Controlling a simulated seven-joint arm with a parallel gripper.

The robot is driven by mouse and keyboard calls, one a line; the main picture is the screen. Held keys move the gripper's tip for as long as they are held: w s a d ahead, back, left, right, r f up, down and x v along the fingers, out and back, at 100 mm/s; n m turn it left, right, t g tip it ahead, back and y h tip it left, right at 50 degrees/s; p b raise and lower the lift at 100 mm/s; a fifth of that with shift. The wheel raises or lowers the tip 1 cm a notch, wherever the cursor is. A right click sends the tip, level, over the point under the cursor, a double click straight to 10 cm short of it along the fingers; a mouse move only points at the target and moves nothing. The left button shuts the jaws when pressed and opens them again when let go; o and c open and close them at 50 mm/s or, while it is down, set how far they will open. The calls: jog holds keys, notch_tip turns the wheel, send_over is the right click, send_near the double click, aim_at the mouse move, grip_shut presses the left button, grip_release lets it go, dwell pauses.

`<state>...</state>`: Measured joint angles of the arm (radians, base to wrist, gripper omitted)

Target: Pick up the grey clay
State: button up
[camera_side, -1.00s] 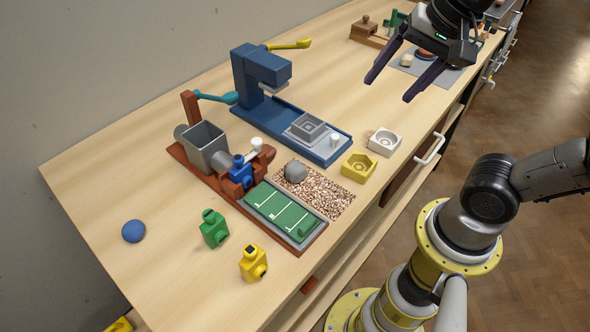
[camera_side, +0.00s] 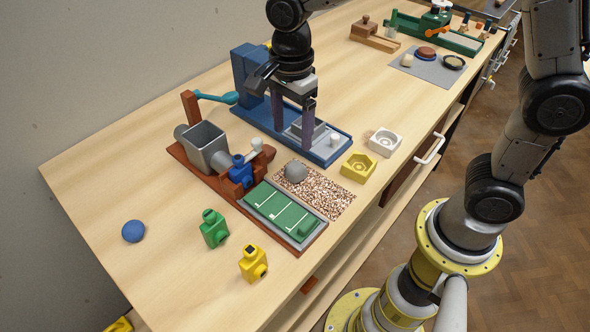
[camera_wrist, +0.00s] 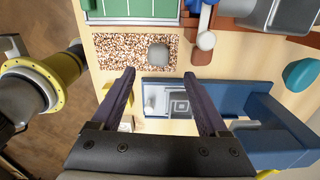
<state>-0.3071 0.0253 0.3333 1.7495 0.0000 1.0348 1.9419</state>
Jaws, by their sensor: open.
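The grey clay (camera_side: 296,172) is a rounded lump on the speckled mat (camera_side: 327,196), near the mat's far-left end. It also shows in the wrist view (camera_wrist: 158,54), above the space between my fingertips. My gripper (camera_side: 292,125) points down over the base of the blue press, behind the clay in the side view. In the wrist view my gripper (camera_wrist: 160,72) has its two dark purple fingers spread wide, with nothing held between them. The clay is apart from both fingers.
The blue press (camera_side: 250,72) stands beside my gripper. The red-based extruder (camera_side: 206,148) with a grey hopper and green board (camera_side: 284,212) lies left of the mat. Yellow (camera_side: 358,167) and white (camera_side: 385,142) moulds sit right.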

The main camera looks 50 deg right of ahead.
send_over(295, 171)
jog(key=f, duration=0.4)
jog(key=shift+w+a+f, duration=0.1)
jog(key=shift+a, duration=0.1)
jog(key=shift+d+f, duration=0.15)
jog(key=shift+f, duration=2.5)
grip_shut()
